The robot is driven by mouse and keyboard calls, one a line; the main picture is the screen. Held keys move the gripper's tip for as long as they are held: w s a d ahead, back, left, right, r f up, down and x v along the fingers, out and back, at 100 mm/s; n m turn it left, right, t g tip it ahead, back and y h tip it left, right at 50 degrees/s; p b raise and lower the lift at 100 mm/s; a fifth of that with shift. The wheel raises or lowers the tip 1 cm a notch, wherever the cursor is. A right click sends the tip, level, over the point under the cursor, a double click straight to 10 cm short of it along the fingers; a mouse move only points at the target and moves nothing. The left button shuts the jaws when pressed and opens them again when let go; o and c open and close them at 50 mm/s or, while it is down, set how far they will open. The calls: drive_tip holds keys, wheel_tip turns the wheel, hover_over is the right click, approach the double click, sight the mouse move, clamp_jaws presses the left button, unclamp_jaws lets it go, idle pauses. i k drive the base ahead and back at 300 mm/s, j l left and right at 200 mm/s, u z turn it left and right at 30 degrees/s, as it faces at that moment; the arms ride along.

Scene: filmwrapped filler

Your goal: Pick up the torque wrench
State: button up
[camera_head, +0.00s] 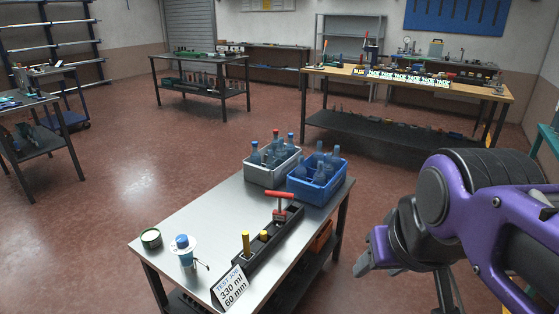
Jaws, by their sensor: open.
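I cannot clearly single out a torque wrench. The likeliest candidate is a tool with a red T-shaped handle (280,196), standing upright in a long black holder (258,257) on the near metal table (208,218). A yellow post (246,243) and a short yellow-topped piece (264,235) stand in the same holder. My gripper (410,282) is at the right, beyond the table's right edge and apart from the tool. It is open, and nothing shows between its fingers, which are partly hidden by my wrist.
A grey crate (251,173) and a blue crate (291,186) of bottles stand at the table's back. Floor (390,165) beyond is clear; a wooden-topped bench (468,89) stands behind.

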sight(278, 215)
drive_tip(key=i+l+u, duration=0.15)
drive_tip(key=l, duration=0.25)
drive_tip(key=i+l+u, duration=0.2)
drive_tip(key=l, duration=0.2)
drive_tip(key=i+l+u, duration=0.15)
drive_tip(key=l, duration=0.2)
drive_tip(key=i+l+u, duration=0.15)
drive_tip(key=l, duration=0.25)
drive_tip(key=i+l+u, duration=0.4)
drive_tip(key=l, duration=0.3)
